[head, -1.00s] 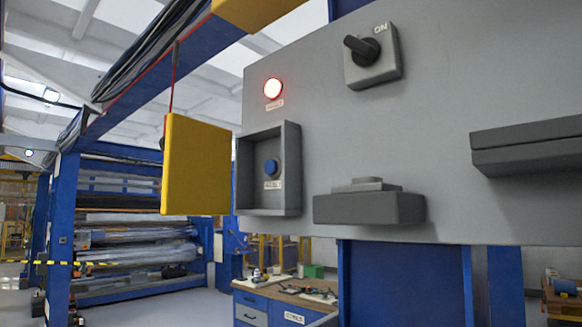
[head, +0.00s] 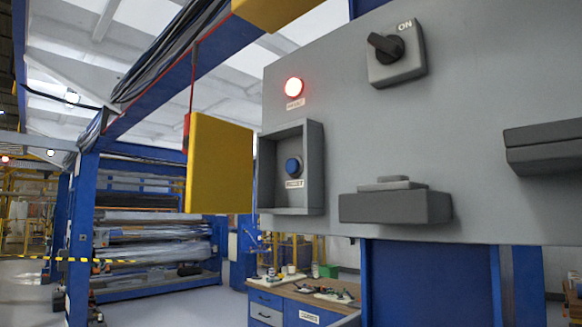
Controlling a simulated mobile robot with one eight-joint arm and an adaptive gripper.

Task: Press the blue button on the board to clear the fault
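The grey board (head: 460,90) fills the right of the head view. The round blue button (head: 293,166) sits inside a grey open-fronted box (head: 315,165) at the board's left edge, with a small label (head: 294,184) below it. A yellow panel (head: 220,164) stands out to the left of the box like an open door, and the button is in plain sight. A red lamp (head: 294,87) above the box is lit. My gripper is not in view.
The board also carries a black rotary switch (head: 387,46) marked ON, a grey block (head: 397,203) and a dark grey block (head: 548,148) jutting out. A blue workbench (head: 280,308) with tools stands below. Blue roller machinery (head: 150,235) stands at the left.

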